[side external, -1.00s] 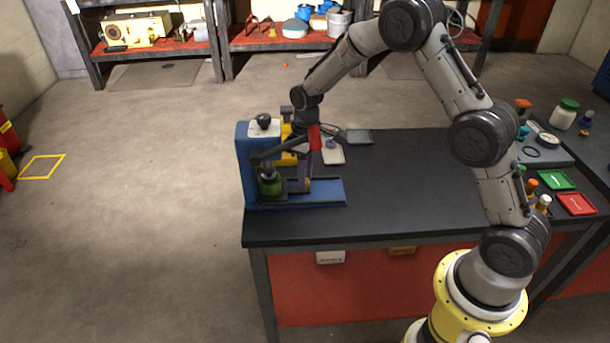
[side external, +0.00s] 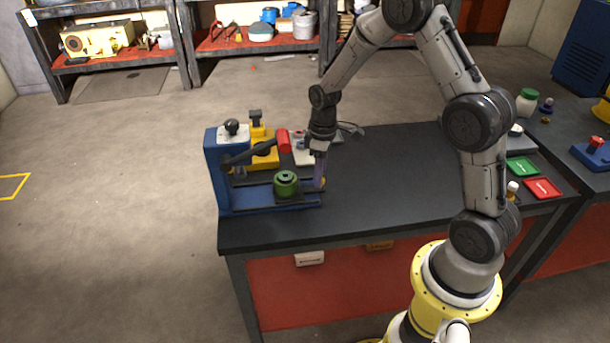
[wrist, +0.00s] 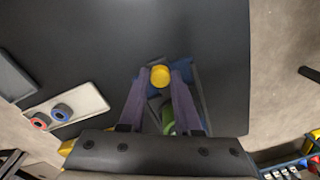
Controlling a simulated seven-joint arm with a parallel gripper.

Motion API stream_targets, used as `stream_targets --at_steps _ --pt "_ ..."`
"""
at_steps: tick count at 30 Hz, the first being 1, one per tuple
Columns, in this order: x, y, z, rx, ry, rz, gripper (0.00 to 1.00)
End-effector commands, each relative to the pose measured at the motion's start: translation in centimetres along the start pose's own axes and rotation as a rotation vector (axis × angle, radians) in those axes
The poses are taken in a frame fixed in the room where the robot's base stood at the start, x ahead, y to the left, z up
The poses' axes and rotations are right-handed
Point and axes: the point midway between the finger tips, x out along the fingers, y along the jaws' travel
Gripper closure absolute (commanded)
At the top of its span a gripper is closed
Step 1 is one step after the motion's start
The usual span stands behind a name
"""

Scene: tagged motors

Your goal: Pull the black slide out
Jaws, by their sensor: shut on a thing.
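The blue press (side external: 212,172) stands at the left end of the dark table, with a low blue bed reaching to the right. The black slide (side external: 306,184) lies on this bed and extends to about its right end. A green motor (side external: 287,184) sits upright on the slide, clear of the press head. My gripper (side external: 320,178) points down at the slide's outer end and is shut on its yellow knob (side external: 323,183). The wrist view shows the knob (wrist: 160,76) between the purple fingertips, with the green motor (wrist: 168,118) partly hidden behind them.
The press lever with its red grip (side external: 283,141) reaches over the bed, left of my wrist. A yellow device (side external: 262,152) stands behind the press. A pale plate with two round parts (wrist: 66,110) lies nearby.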

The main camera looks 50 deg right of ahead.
Motion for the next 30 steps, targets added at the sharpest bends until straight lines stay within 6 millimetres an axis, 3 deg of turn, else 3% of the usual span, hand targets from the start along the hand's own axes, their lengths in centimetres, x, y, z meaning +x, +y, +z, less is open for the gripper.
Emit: stream_targets --at_steps 8,9,13,23,30 --pt "-0.1 0.3 0.5 -0.001 -0.01 0.001 1.0" --pt "-0.1 0.3 0.5 -0.001 -0.01 0.001 0.61" --pt "0.0 0.2 0.5 -0.001 -0.008 0.001 0.38" --pt "-0.2 0.2 0.3 -0.001 -0.005 0.001 0.38" --pt "-3.4 0.2 0.2 -0.001 -0.002 0.003 0.38"
